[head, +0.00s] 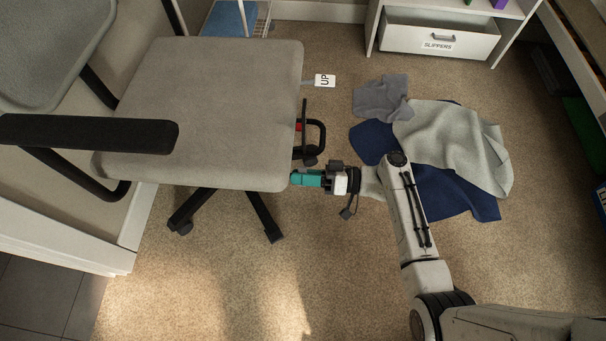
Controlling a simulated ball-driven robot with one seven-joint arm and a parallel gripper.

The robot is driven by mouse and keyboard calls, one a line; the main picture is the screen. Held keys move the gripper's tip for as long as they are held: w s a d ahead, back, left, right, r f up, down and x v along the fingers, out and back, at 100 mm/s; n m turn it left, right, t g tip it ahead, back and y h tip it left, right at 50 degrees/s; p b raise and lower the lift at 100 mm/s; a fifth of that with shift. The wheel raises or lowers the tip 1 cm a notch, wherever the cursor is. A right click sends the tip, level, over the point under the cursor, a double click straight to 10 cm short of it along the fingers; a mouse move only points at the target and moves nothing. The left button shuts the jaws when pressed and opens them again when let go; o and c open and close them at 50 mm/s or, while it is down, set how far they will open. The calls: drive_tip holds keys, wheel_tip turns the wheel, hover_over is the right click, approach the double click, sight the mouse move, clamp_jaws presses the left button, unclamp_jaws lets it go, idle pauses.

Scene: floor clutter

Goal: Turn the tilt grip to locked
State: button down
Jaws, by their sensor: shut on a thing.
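The grey office chair (215,100) stands at the left. A teal part, seemingly the tilt grip (306,179), sticks out from under the near right edge of its seat. My gripper (326,179) reaches it from the right and is shut on it. The jaws hide its outer end, and the seat hides its inner end. I cannot read any locked or unlocked marking.
A black loop with a red spot (318,135) is just behind my gripper. Blue and grey cloths (455,145) lie beneath and behind my arm. A white drawer unit marked "SLIPPERS" (438,35) stands at the back. The carpet in front is clear.

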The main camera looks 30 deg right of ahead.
drive_tip(key=shift+m, duration=0.3)
drive_tip(key=m+p, duration=0.2)
drive_tip(key=m, duration=0.1)
drive_tip(key=shift+r+m, duration=0.1)
drive_tip(key=shift+m, duration=0.3)
drive_tip(key=m+p, duration=0.2)
drive_tip(key=m, duration=0.2)
drive_tip(key=shift+m+p, duration=0.3)
drive_tip(key=shift+p, duration=0.05)
drive_tip(key=m+p, duration=0.2)
drive_tip(key=m, duration=0.3)
drive_tip(key=shift+m+p, duration=0.75)
drive_tip(key=shift+m, duration=1.05)
drive_tip(key=c, duration=1.1)
unclamp_jaws()
